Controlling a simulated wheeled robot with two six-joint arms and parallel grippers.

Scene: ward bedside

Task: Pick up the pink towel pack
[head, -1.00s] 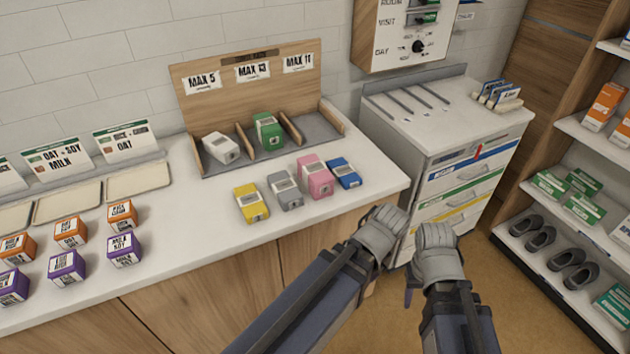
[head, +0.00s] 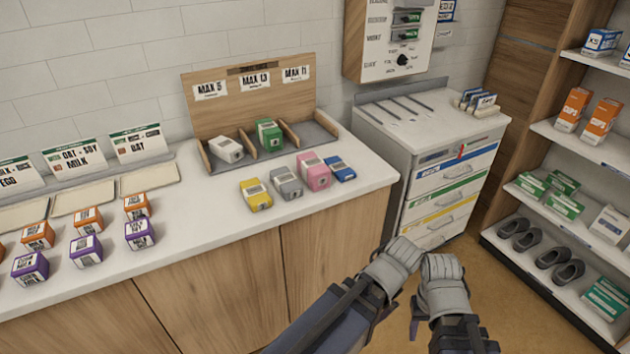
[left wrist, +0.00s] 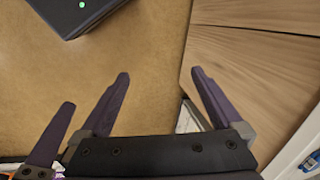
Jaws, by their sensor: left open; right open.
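The pink towel pack (head: 314,172) stands on the white counter in the head view, in a row between a grey pack (head: 286,184) and a blue pack (head: 340,169). A yellow pack (head: 256,195) is at the row's left end. Both my arms are low, in front of the counter and apart from the packs. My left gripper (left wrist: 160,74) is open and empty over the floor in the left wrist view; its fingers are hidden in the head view. My right gripper (head: 415,327) is mostly hidden by its own wrist, with a dark finger showing.
Behind the packs, a wooden divided rack (head: 205,155) holds a white pack (head: 226,149) and a green pack (head: 268,135). Orange and purple boxes stand on the counter at left. A drawer cabinet (head: 450,165) and stocked shelves (head: 545,215) are at right. Counter before the row is clear.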

